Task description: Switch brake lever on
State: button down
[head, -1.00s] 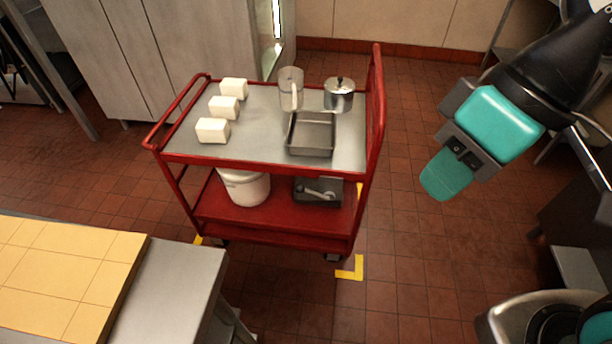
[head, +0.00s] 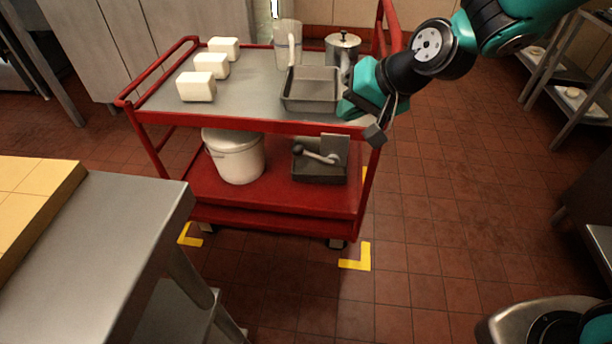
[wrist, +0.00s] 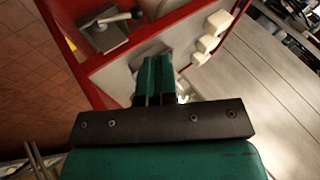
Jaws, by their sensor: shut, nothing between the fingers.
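A grey lever with a rounded knob (head: 332,158) is mounted on a dark grey box (head: 322,174) on the lower shelf of the red trolley. The lever also shows in the wrist view (wrist: 125,17), at the top left. It lies roughly sideways and slants, with a grey plate behind it. I cannot tell its switch state from its look. My gripper (head: 347,108) is at the trolley's front right edge, by the metal tray and above and right of the lever. In the wrist view its two teal fingers (wrist: 154,80) are together and empty, apart from the lever.
The upper shelf holds a metal tray (head: 311,90), a clear jug (head: 287,44), a lidded pot (head: 342,47) and white blocks (head: 197,86). A white bucket (head: 235,156) stands left of the lever. A steel table (head: 125,235) is at front left. Floor right of the trolley is clear.

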aim_at(302, 149)
jog(key=w+f+m+t+b, duration=0.2)
jog(key=w+f+b, duration=0.3)
jog(key=f, duration=0.9)
jog(key=w+m, duration=0.1)
jog(key=w, duration=0.2)
jog(key=shift+d+f, duration=0.2)
jog(key=shift+d, duration=0.05)
jog(key=b+x, duration=0.2)
jog(key=x, duration=1.2)
jog(key=shift+w+r+b, duration=0.1)
jog(key=shift+b, duration=0.2)
